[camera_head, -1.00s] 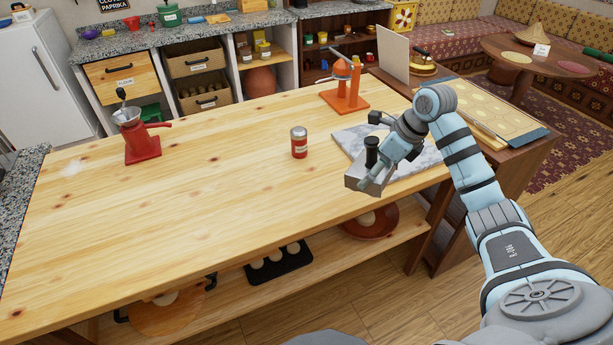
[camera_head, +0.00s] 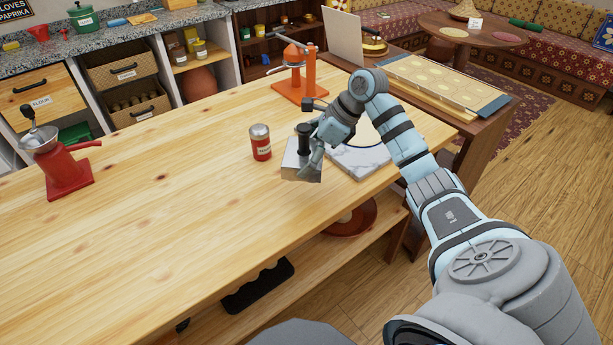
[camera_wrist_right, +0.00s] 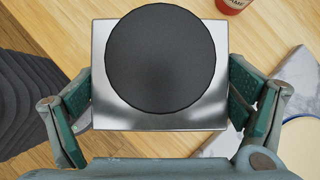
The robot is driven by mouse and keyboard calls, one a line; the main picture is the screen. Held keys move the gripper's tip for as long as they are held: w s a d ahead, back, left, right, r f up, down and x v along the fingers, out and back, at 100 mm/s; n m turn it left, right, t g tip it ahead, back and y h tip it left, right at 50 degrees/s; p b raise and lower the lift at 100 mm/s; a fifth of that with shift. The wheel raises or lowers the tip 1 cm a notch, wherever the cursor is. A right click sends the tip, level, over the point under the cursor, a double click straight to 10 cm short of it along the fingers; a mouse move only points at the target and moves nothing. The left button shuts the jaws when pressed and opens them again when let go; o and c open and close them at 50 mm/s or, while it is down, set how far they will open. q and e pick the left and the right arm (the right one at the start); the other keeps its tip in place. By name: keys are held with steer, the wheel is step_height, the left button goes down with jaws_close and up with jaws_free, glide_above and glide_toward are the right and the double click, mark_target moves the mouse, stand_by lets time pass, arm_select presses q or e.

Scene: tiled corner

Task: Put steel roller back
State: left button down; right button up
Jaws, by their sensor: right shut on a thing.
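My right gripper (camera_head: 318,158) is shut on a square steel block with a black knob (camera_head: 292,172). Its fingers stand on either side of the block, and the round knob top faces the camera in the right wrist view (camera_wrist_right: 160,60). I see no cylinder-shaped roller, so I cannot tell whether this block is the steel roller. The block is at the left edge of a marble slab (camera_head: 368,165), over the wooden table (camera_head: 170,205). I cannot tell whether it touches the table. My left gripper is out of view.
A red can with a steel lid (camera_head: 261,143) stands just left of the block. A pale disc (camera_wrist_right: 302,137) lies on the slab. An orange press (camera_head: 302,80) stands behind, and a red grinder (camera_head: 65,165) at the left. The table's middle is clear.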

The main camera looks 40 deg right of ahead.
mark_target(295, 185)
steer(key=w+f, duration=0.1)
steer(key=f, duration=0.1)
steer(key=w+f, duration=0.1)
steer(key=f, duration=0.1)
steer(key=shift+w, duration=0.2)
step_height(295, 185, down, 4)
steer(key=shift+f, duration=0.1)
steer(key=shift+s+d+r, duration=0.1)
steer(key=shift+s+r, duration=0.1)
steer(key=shift+s, duration=0.1)
steer(key=shift+w+f+b, duration=0.2)
steer(key=shift+f+b, duration=0.25)
steer(key=shift+s+f+b, duration=0.2)
steer(key=shift+f+b, duration=0.1)
steer(key=shift+b, duration=0.05)
steer(key=o, duration=1.2)
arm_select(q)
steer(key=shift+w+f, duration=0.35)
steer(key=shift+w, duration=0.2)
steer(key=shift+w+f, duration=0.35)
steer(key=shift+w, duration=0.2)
arm_select(e)
steer(key=shift+w, duration=0.15)
